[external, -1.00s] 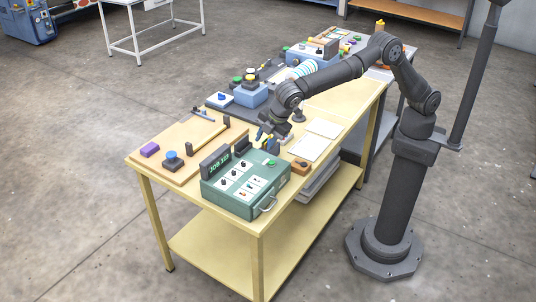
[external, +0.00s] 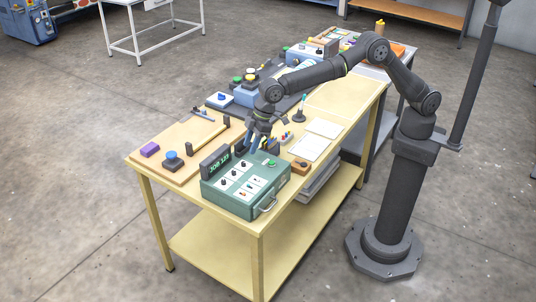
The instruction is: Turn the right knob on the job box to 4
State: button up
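The job box (external: 271,186) is a green case with a handle, near the front end of the yellow table. It has a dark display panel (external: 216,164) at its back left, with lettering too small to read. White plates on its top carry several small dark knobs; the knob (external: 243,162) nearest the gripper shows just below the fingers. The dial markings and knob settings are too small to read. My gripper (external: 251,146) points down above the back edge of the box, its bluish fingers close to that knob. I cannot tell whether they touch it or how far apart they are.
A green button (external: 271,163) is on the box's top right. Behind the box are small coloured items (external: 286,137), a brown block (external: 302,165) and white sheets (external: 307,147). A wooden board (external: 190,140) with a blue-topped button (external: 172,157) lies to the left.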

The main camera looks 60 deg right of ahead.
aim_at(244, 162)
jog(key=x, duration=0.6)
jog(key=shift+f, duration=0.2)
grip_shut()
